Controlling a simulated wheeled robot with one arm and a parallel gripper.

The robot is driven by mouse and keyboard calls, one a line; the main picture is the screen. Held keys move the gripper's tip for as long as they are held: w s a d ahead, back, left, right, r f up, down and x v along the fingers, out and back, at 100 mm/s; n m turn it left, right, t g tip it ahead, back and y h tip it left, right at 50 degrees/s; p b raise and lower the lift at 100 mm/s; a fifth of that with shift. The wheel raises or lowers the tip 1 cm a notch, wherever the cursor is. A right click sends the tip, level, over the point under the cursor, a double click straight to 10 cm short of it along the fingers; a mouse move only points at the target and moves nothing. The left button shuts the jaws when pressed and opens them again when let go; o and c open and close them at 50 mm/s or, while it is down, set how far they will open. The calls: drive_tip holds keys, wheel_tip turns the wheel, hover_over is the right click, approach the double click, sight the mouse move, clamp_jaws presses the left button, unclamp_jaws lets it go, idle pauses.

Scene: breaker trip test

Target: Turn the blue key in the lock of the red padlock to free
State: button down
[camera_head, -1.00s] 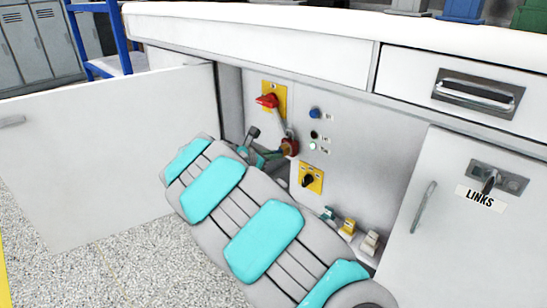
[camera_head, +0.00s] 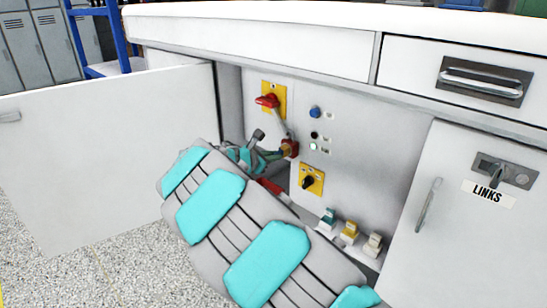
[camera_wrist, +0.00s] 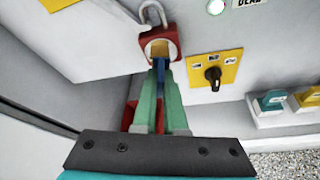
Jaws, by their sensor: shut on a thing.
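The red padlock (camera_wrist: 174,42) hangs at the top centre of the wrist view, its brass lock face toward me. Its grey shackle (camera_wrist: 153,13) rises above the body; its left end seems to stop short of the body. The blue key (camera_wrist: 160,68) stands at the lock face, its tip hidden there. My gripper (camera_wrist: 162,72), with green fingers, is shut on the key. In the head view the padlock (camera_head: 290,149) is at the panel, below the red switch handle (camera_head: 267,100), and my gripper (camera_head: 272,155) reaches it from the left.
A black rotary switch on a yellow plate (camera_head: 312,180) sits just right of my gripper. Several coloured blocks (camera_head: 349,231) stand on the ledge at lower right. The open white door (camera_head: 110,150) is to the left. A red object (camera_wrist: 130,113) shows beside my fingers.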

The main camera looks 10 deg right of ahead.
drive_tip(key=shift+f+m+t+b, duration=0.15)
drive_tip(key=shift+m+t+b, duration=0.25)
drive_tip(key=shift+b, duration=1)
drive_tip(key=shift+m, duration=0.3)
